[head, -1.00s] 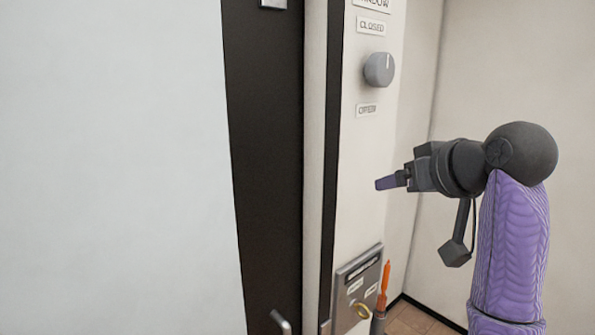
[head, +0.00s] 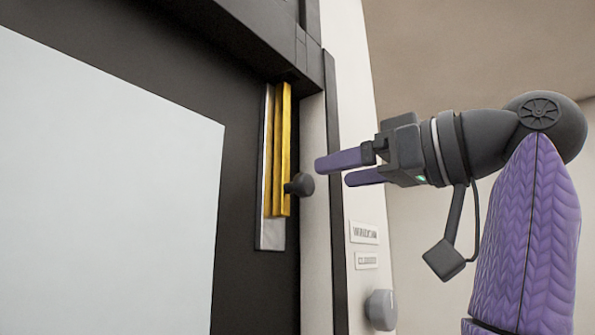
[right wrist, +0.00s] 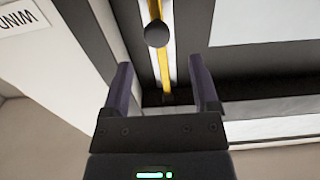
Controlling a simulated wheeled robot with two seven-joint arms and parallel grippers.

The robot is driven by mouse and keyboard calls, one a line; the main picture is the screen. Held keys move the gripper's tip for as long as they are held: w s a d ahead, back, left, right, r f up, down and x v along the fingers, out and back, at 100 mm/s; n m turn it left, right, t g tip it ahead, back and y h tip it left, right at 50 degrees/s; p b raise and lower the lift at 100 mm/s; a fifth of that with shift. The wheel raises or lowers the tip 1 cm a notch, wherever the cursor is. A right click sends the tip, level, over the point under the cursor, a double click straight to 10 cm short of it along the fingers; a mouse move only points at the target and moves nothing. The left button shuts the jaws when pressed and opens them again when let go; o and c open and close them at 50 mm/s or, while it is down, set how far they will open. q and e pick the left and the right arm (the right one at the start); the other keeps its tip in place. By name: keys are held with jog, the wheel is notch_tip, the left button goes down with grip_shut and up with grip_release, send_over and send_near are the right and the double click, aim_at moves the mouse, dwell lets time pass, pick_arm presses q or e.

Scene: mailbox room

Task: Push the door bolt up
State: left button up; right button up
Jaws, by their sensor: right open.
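The door bolt (head: 280,150) is a yellow upright bar on a silver plate (head: 271,240), near the right edge of the dark door frame. A dark round knob (head: 299,185) sticks out from its lower part. My right gripper (head: 332,172) is open and empty, with purple fingers pointing left at the knob, close to it but apart. In the right wrist view the bolt (right wrist: 166,70) runs between the open fingers (right wrist: 160,65) and the knob (right wrist: 157,33) lies beyond their tips. My left gripper is not in view.
A dark lintel (head: 240,40) crosses above the bolt. A pale panel (head: 90,190) fills the door on the left. Wall signs (head: 364,233) and a grey dial (head: 381,310) sit below my right gripper. The space around the gripper is clear.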

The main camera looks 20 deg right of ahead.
aim_at(309, 180)
jog(key=p+x, duration=0.1)
jog(key=x, duration=0.5)
jog(key=shift+w+p, duration=0.35)
jog(key=shift+a, duration=0.1)
jog(key=shift+s, duration=0.2)
jog(key=shift+w+f, duration=0.1)
jog(key=shift+w, duration=0.1)
jog(key=c, duration=0.6)
grip_shut()
